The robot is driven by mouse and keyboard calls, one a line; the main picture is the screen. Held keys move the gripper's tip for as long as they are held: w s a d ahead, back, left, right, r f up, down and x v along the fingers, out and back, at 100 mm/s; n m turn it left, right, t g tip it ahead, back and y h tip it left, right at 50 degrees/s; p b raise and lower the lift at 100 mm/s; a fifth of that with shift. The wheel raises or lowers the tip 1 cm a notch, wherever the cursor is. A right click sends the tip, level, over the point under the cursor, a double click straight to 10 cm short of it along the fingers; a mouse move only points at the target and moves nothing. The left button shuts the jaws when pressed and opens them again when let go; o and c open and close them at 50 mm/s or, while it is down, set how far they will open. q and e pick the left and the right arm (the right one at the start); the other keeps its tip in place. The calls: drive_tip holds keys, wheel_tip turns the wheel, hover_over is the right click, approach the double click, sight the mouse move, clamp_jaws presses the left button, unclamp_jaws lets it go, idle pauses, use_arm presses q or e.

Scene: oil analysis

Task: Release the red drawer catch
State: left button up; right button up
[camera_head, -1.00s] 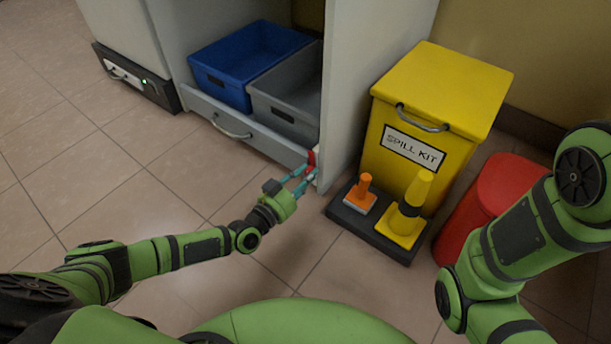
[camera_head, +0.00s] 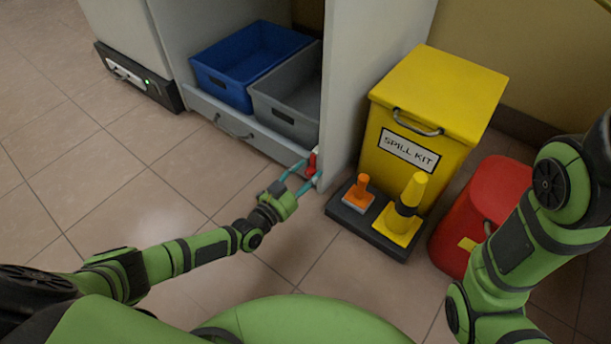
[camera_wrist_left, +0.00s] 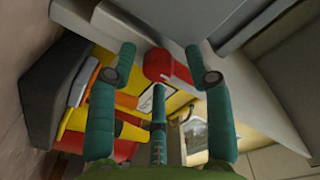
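The red drawer catch (camera_head: 312,165) is at the right end of the grey drawer front (camera_head: 245,133), by the cabinet's side panel. It also shows in the left wrist view as a rounded red piece (camera_wrist_left: 165,67) on a pale surface. My left gripper (camera_head: 303,178) is at the catch with its teal fingers spread. In the left wrist view the fingers (camera_wrist_left: 160,70) stand on either side of the catch, with a gap visible; a third finger is below it. The catch's exact position is too small to tell. My right gripper is out of view.
A blue bin (camera_head: 235,90) and a grey bin (camera_head: 262,97) sit in the cabinet. To the right are the yellow spill kit (camera_head: 455,85), a black tray (camera_head: 345,217) with orange and yellow cones, and a red container (camera_head: 497,180). The floor to the left is clear.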

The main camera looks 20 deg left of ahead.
use_arm(q)
drive_tip(key=shift+s+a+f, duration=0.1)
drive_tip(key=shift+s, duration=0.1)
drive_tip(key=v, duration=1.1)
drive_tip(key=shift+s, duration=0.3)
